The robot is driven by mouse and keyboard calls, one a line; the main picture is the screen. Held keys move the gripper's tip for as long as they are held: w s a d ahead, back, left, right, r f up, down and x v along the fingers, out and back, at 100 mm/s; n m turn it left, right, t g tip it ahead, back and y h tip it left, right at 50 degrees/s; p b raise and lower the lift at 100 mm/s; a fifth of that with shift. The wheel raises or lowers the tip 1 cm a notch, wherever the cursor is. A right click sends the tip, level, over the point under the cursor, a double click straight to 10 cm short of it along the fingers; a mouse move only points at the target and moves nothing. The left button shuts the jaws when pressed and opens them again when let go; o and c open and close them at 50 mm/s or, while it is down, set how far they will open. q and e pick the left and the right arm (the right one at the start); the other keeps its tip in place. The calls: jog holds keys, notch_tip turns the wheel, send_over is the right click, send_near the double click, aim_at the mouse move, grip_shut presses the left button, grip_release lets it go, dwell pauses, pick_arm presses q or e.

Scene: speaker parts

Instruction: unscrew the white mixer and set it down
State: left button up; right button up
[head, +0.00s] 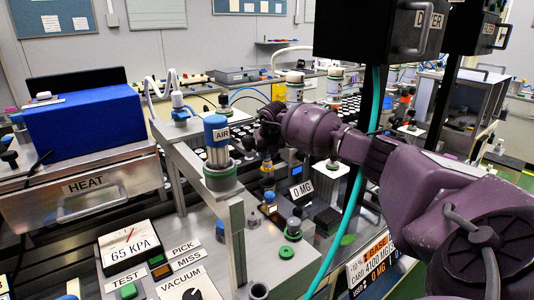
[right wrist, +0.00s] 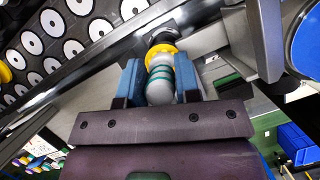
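The white mixer (right wrist: 160,82) is a pale rounded piece with teal bands and a yellow collar (right wrist: 164,52) at its far end. In the right wrist view it sits between the two blue fingers of my right gripper (right wrist: 160,76), which lie close along both its sides with no clear gap. In the head view my right gripper (head: 267,140) is over the bench behind the blue AIR cylinder (head: 217,138). A tan and yellow piece (head: 267,172) shows just below it. The mixer is mostly hidden there. My left gripper is not in view.
A metal frame (head: 236,235) stands left of my right gripper. A teal cable (head: 345,220) hangs in front of my right arm. The blue-topped HEAT box (head: 85,190) is at left. Trays of white discs (right wrist: 28,42) lie beside the gripper in the wrist view.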

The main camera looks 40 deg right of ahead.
jog(key=c, duration=0.4)
jog(key=n+y, duration=0.2)
jog(key=n, duration=0.4)
jog(key=shift+a, duration=0.1)
jog(key=shift+c, duration=0.2)
jog(key=n+y, duration=0.1)
jog(key=n, duration=0.2)
jog(key=n+y, duration=0.1)
jog(key=n, duration=0.2)
jog(key=shift+a+g, duration=0.15)
jog(key=shift+g, duration=0.15)
jog(key=o, duration=0.7)
